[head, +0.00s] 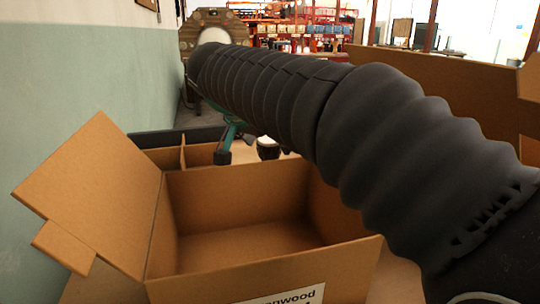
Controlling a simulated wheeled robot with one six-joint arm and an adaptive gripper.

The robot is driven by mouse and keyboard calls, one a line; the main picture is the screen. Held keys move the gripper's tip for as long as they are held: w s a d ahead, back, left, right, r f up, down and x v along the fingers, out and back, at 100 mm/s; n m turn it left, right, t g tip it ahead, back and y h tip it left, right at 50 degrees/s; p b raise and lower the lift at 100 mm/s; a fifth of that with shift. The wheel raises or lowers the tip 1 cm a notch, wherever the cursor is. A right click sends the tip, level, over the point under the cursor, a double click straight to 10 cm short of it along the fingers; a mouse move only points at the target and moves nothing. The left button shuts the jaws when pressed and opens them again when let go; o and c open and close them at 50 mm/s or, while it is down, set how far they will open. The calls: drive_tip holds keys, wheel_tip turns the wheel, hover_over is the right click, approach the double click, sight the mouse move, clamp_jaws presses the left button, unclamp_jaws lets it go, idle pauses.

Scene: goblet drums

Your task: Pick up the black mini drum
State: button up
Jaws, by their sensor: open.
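A small black drum with a pale top (268,149) stands beyond the open cardboard box, just above its back edge in the head view. My arm covers part of the space around it. My gripper (232,143), with teal and dark parts, hangs below the far end of my arm, to the left of the drum. It is open, with nothing seen between its fingers. It looks apart from the drum, though the depth between them is hard to judge. Part of the gripper is hidden by my arm.
An empty open cardboard box (240,205) with raised flaps fills the near middle. Another box (165,157) lies behind it at left. A tall cardboard wall (440,85) stands at right. A green-and-white wall (80,90) bounds the left. Stocked shelves (300,35) stand far back.

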drive_tip(key=x, duration=0.4)
drive_tip(key=shift+w+f, duration=0.15)
drive_tip(key=shift+w, duration=0.4)
drive_tip(key=c, duration=1.4)
